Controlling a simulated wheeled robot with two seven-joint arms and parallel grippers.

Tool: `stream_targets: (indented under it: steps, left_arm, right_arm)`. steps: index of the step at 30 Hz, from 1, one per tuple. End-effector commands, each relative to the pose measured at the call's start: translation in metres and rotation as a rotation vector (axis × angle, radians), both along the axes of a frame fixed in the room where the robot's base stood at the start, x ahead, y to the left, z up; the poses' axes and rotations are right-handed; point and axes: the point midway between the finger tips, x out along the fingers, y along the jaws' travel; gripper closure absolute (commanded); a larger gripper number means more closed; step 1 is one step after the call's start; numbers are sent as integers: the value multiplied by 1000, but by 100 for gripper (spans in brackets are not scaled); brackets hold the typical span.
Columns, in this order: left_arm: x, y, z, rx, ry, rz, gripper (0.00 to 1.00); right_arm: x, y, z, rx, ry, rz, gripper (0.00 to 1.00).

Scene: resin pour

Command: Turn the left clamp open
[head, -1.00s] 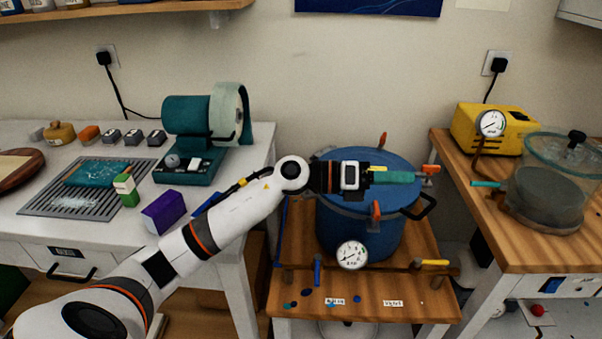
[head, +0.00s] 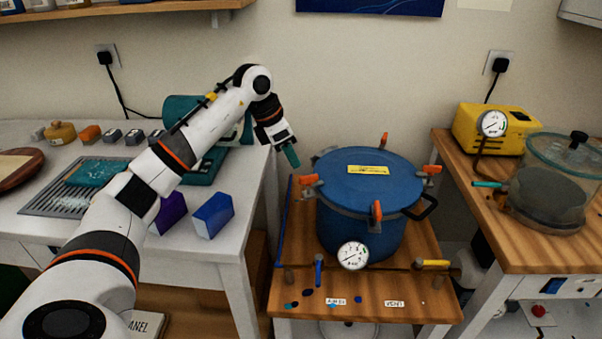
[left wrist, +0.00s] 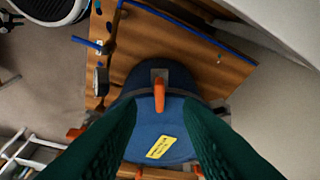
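The blue pressure pot (head: 355,230) stands on a small wooden table with its lid on, a yellow label (head: 368,170) on top and several orange clamps at the rim. The left clamp (head: 309,181) sits at the lid's left edge. My left gripper (head: 291,157) is above and left of it, pointing down toward it, apart from it. In the left wrist view the teal fingers are spread wide and empty, and the orange clamp handle (left wrist: 158,95) shows between them, farther off. My right gripper is not in view.
The right clamp (head: 432,170), front clamp (head: 376,210) and back clamp (head: 384,140) ring the lid. A pressure gauge (head: 353,255) and a yellow-handled valve (head: 433,263) are at the front. A yellow pump (head: 492,128) and a clear chamber (head: 550,190) stand at right.

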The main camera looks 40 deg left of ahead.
Motion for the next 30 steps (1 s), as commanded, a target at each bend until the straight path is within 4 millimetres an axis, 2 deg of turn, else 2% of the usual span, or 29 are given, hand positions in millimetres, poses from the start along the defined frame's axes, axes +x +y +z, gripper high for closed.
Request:
stream_targets:
  steps: [3,9,15,23,29,30]
  left_arm:
    - [8,-7,-24,-3,3,0,67]
    - [17,-13,-52,-2,0,0,67]
    - [21,-16,-64,-1,0,0,67]
    - [22,-16,-65,-1,-2,0,67]
    - [22,-16,-64,-2,-1,0,98]
    - [22,-16,-64,-2,-1,0,100]
  right_arm:
    - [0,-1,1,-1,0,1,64]
    - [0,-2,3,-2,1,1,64]
    - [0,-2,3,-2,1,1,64]
    - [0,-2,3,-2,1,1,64]
    - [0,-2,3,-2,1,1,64]
    - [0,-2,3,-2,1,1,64]
